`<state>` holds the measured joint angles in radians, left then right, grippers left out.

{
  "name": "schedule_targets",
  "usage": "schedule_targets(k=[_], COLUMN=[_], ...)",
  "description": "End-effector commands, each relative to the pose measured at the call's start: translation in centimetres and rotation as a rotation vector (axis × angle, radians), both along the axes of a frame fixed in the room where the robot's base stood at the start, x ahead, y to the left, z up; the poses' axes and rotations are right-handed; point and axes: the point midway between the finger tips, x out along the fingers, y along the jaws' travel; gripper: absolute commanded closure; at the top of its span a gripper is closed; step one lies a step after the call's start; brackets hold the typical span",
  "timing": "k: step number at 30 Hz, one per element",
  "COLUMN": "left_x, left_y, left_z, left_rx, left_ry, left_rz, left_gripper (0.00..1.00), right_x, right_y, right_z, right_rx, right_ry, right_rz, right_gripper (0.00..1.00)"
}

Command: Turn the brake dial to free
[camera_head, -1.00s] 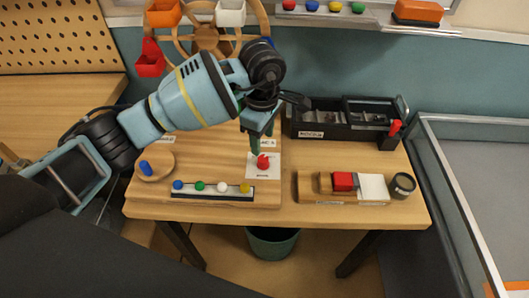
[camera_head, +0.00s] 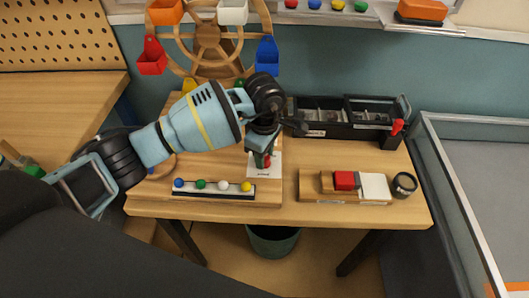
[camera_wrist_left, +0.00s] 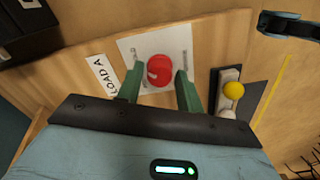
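The brake dial is a red round knob (camera_wrist_left: 159,70) with a pale mark on its face, on a white printed plate (camera_wrist_left: 172,46) fixed to a wooden board. In the head view the dial (camera_head: 267,161) shows only partly behind my fingers. My left gripper (camera_wrist_left: 160,70) is open, with one green finger on each side of the dial. In the head view the left gripper (camera_head: 262,158) points down at the plate. I cannot tell whether the fingers touch the dial. The print on the plate is too small to read. My right gripper is not in view.
A wooden wheel with coloured buckets (camera_head: 152,56) stands behind my left arm. A rack with coloured balls (camera_head: 213,190) lies in front of the dial. A black compartment box (camera_head: 330,131) stands behind to the right. A wooden block with red and white pieces (camera_head: 325,184) lies at right.

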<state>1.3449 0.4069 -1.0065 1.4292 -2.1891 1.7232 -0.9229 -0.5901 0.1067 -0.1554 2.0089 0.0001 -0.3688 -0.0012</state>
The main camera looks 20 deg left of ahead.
Motion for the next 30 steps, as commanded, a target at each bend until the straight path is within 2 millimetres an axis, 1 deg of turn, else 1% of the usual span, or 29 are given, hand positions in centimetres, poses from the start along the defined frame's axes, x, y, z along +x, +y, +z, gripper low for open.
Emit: schedule_targets(k=[1,6,7,14,19,23,30], left_x=[0.0,0.0,0.0,0.0,0.0,0.1,0.1], left_y=[0.0,0.0,0.0,0.0,0.0,0.1,0.1], left_z=[0.0,0.0,0.0,0.1,0.2,0.3,0.4], left_rx=[0.000,0.000,0.000,0.000,0.001,0.002,0.002], left_ry=[0.000,0.000,0.000,0.000,0.000,-0.002,-0.003], left_rz=[0.000,0.000,0.000,0.022,0.089,0.177,0.395], left_gripper=[0.70,0.93,0.94,0.94,0.94,0.94,0.94], right_x=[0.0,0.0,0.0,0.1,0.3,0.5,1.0], right_y=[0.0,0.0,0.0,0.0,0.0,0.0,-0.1], right_z=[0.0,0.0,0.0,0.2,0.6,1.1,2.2], right_rx=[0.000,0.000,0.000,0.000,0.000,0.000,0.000], right_ry=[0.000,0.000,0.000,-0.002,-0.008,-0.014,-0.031], right_rz=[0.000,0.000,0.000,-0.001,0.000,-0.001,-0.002], right_gripper=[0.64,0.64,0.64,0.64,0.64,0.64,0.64])
